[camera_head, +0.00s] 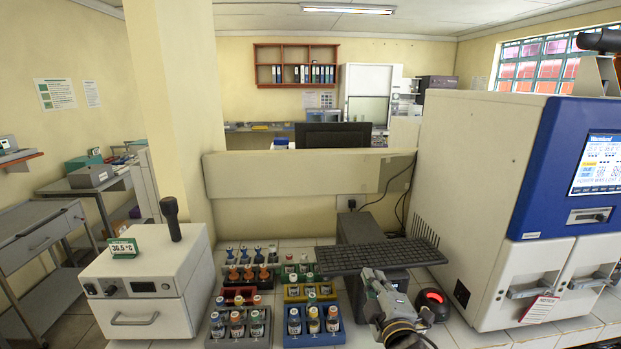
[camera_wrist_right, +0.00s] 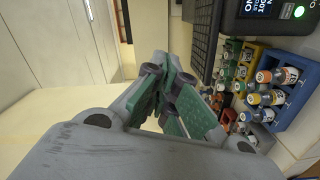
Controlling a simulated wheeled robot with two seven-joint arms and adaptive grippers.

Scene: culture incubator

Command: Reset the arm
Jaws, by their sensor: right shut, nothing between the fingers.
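My right gripper (camera_head: 378,284) is in the head view in front of the keyboard (camera_head: 381,255), near the racks of bottles. In the right wrist view my right gripper (camera_wrist_right: 163,92) shows its green finger pads together, with nothing held. My left gripper is in neither view.
A large blue and white machine (camera_head: 545,170) fills the right side.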

